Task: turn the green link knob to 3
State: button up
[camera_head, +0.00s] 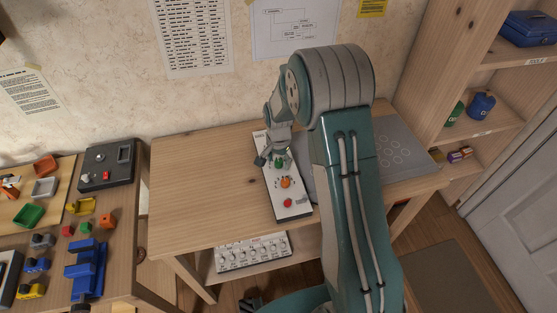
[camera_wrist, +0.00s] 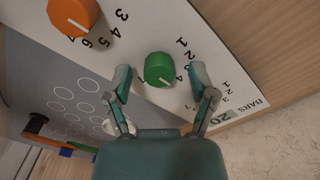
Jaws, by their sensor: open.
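The green knob (camera_wrist: 158,68) sits on a white panel (camera_wrist: 135,50) between the fingers of my gripper (camera_wrist: 160,85). Its white pointer line slants toward the lower right in the wrist view, near a partly covered 4. Printed 1 and 2 show to its upper right; a 3 there is hard to make out. In the head view the green knob (camera_head: 279,163) is just below my gripper (camera_head: 273,157). My gripper is open, one finger on each side of the knob; contact cannot be told.
An orange knob (camera_wrist: 73,15) with printed numbers is next to the green one. A red knob (camera_head: 287,203) is at the panel's near end. A grey plate with circles (camera_head: 390,150) lies right of my arm. The wooden desk (camera_head: 205,180) is clear left of the panel.

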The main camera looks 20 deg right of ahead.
grip_shut()
jog(key=shift+n, duration=2.9)
grip_release()
jog(key=shift+r, duration=0.1)
